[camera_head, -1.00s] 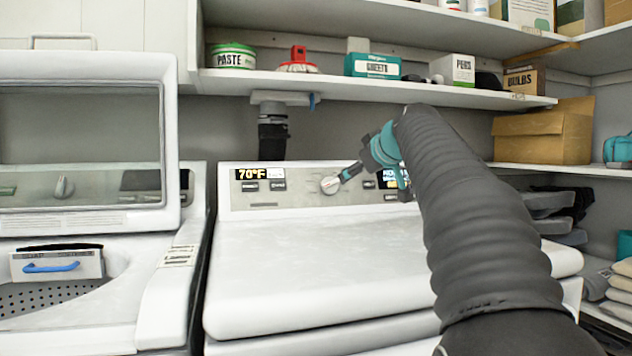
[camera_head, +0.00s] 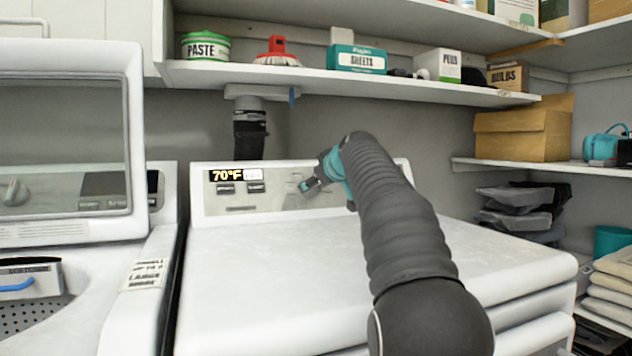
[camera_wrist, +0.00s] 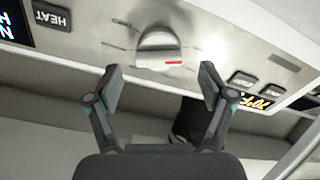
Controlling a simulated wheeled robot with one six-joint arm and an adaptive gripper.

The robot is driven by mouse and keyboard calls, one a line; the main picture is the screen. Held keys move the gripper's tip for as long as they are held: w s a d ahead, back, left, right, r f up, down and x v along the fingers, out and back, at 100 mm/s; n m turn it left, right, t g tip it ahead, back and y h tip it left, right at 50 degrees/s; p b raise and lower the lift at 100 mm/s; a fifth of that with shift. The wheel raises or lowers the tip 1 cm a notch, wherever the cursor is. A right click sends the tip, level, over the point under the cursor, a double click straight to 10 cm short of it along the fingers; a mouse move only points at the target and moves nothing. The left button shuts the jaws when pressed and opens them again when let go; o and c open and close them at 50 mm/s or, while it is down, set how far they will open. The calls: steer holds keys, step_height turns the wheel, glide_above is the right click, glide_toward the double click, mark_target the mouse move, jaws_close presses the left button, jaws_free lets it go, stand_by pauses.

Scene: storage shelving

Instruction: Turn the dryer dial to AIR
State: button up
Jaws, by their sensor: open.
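The dryer dial (camera_wrist: 158,48) is a round pale knob with a raised grip bar and a red mark on one end. It sits on the dryer's control panel (camera_head: 235,202). My gripper (camera_wrist: 159,73) is open and empty in the wrist view, one finger on each side of the dial's line and the tips just short of it. I see no contact. In the head view my gripper (camera_head: 310,186) is in front of the panel and hides most of the dial. The dial's labels are too faint to read. A HEAT button (camera_wrist: 52,14) and the 70°F display (camera_head: 226,175) show on the panel.
The white dryer top (camera_head: 300,245) below the panel is clear. The shelf (camera_head: 330,82) above holds a paste tub, a red brush and boxes. A dark duct (camera_head: 250,135) stands behind the panel. The washer (camera_head: 70,230) stands to the left.

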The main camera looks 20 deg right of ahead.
steer(key=shift+x, duration=1.55)
steer(key=shift+d, duration=0.15)
steer(key=c, duration=1.2)
